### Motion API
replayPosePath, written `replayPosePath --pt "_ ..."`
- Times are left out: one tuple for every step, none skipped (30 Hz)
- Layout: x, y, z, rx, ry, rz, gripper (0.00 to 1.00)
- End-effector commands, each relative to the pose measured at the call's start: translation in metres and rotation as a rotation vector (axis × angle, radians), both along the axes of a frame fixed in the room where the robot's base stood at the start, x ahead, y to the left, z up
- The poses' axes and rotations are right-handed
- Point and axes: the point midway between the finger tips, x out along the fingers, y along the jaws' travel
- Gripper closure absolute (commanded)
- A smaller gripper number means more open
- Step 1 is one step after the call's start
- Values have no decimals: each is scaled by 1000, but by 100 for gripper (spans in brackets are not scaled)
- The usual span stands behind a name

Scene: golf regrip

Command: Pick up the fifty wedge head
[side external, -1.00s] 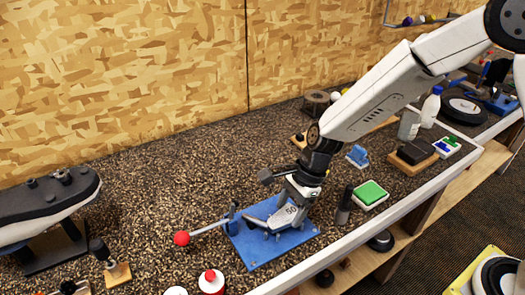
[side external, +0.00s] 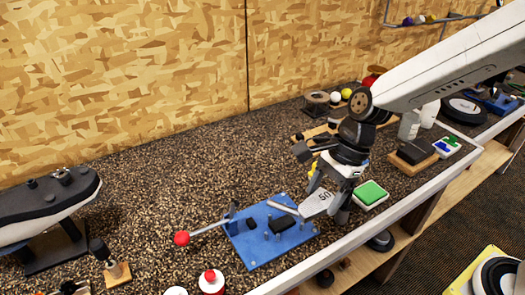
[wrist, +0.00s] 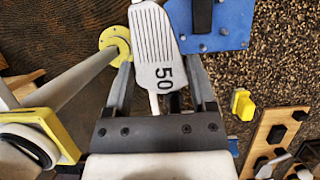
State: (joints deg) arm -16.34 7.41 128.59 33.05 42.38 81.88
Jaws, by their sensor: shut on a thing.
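The fifty wedge head (side external: 316,203) is a silver-grey club head marked "50". My gripper (side external: 332,194) is shut on it and holds it above the right side of the blue fixture plate (side external: 252,248). In the wrist view the wedge head (wrist: 152,45) lies between the two fingers of my gripper (wrist: 160,85), with its grooved face showing and the number near the jaws. The blue plate (wrist: 222,28) shows beyond it at the upper right. The plate carries a black block, small pegs and a lever with a red ball (side external: 182,238).
A green-topped pad (side external: 370,193) sits right beside my gripper. A black block on a wooden base (side external: 416,152) and a white bottle (side external: 430,112) stand farther right. A red-capped container (side external: 211,281) is at the front edge. The mat left of the plate is mostly clear.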

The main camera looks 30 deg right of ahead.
Motion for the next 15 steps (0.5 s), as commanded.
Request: replayPosePath --pt "-6 -3 4 1 -4 -1 87" --pt "-10 -4 6 1 -5 -1 87" --pt "-15 -6 9 1 -5 -1 87" --pt "-18 -7 10 1 -5 -1 87" --pt "-22 -9 12 1 -5 -1 87" --pt "-27 -10 14 1 -4 -1 87" --pt "-30 -12 16 1 -5 -1 87" --pt "-33 -13 17 1 -4 -2 87" --pt "-37 -14 19 2 -5 -2 87" --pt "-40 -15 20 2 -5 -2 87" --pt "-43 -16 22 2 -5 -2 87" --pt "-47 -18 23 1 -4 -2 87" --pt "-49 -19 24 1 -4 -1 87" --pt "-51 -19 25 1 -4 0 87" --pt "-54 -20 27 1 -3 0 87"
